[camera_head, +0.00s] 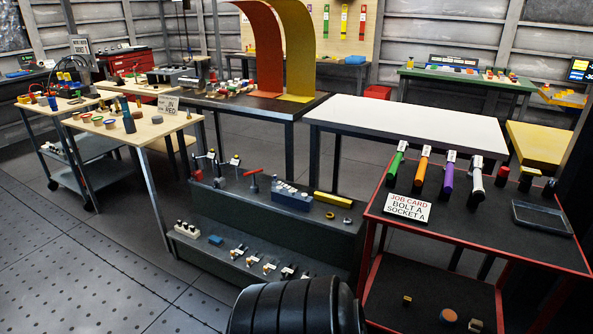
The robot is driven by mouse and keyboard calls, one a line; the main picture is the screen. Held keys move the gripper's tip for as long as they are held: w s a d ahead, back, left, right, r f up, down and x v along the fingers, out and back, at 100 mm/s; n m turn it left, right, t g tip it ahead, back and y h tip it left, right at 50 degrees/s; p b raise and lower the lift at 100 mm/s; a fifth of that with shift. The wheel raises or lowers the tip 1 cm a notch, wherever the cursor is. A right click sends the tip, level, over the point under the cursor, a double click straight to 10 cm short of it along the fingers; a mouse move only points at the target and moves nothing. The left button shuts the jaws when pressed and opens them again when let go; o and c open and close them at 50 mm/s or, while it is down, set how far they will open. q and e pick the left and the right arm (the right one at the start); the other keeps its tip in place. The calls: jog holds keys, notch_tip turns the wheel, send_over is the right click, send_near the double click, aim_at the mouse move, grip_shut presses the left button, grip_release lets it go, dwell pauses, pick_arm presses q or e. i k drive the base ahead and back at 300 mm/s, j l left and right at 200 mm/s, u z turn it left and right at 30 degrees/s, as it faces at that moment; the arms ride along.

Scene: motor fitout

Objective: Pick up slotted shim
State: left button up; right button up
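I cannot make out for sure which object is the slotted shim. Neither of my grippers shows. A black ribbed part at the bottom middle looks like part of my own arm and hides the floor there.
The dark bench also holds a yellow bar (332,200), a blue-grey block (291,194) and a red-topped tool (253,178). A red-edged cart (470,240) stands to the right with coloured handles and a job card (408,208). Floor (90,270) is clear at left.

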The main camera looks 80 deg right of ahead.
aim_at(254, 257)
jog(key=z, duration=2.4)
jog(key=i+z, duration=0.15)
jog(key=i, duration=0.8)
